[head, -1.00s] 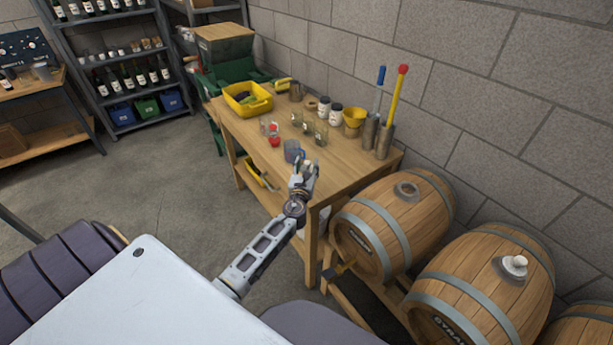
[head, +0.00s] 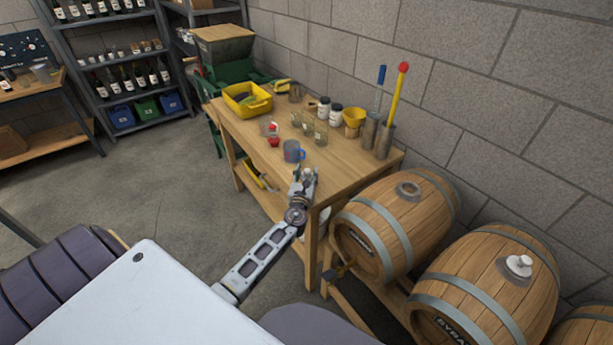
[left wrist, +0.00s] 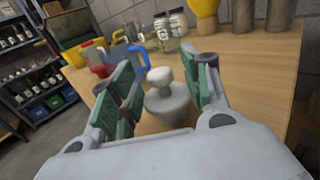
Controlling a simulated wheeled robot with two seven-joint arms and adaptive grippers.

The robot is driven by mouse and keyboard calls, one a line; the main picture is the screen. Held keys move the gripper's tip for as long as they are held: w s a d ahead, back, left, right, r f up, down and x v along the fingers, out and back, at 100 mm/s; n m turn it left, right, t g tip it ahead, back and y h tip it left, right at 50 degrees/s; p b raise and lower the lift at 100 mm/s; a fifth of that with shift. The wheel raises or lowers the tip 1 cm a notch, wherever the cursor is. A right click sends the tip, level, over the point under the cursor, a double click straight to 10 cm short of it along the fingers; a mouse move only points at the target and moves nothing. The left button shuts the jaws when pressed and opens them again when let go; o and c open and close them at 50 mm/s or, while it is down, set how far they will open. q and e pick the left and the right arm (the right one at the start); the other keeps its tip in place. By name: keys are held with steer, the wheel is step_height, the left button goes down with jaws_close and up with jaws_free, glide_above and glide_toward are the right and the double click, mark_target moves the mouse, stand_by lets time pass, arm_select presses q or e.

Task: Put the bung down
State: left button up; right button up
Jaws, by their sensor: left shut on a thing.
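My left gripper (head: 304,180) is over the near end of the wooden workbench (head: 345,165). It is shut on a pale grey bung, which shows between the green-padded fingers (left wrist: 165,72) in the left wrist view. The bung (left wrist: 167,103) is upright, with a rounded white knob on top and a wider grey base. I cannot tell whether its base touches the bench top. The left barrel (head: 385,235) has a ring with a dark opening (head: 408,190) on top. Another white bung (head: 519,265) sits in the right barrel. My right gripper is not in view.
Bare bench top lies right of the mug.

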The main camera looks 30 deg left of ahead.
arm_select(q)
steer(key=o, duration=1)
steer(key=shift+r, duration=0.1)
steer(key=v, duration=1.2)
steer(key=shift+b, duration=0.35)
stand_by(0.5)
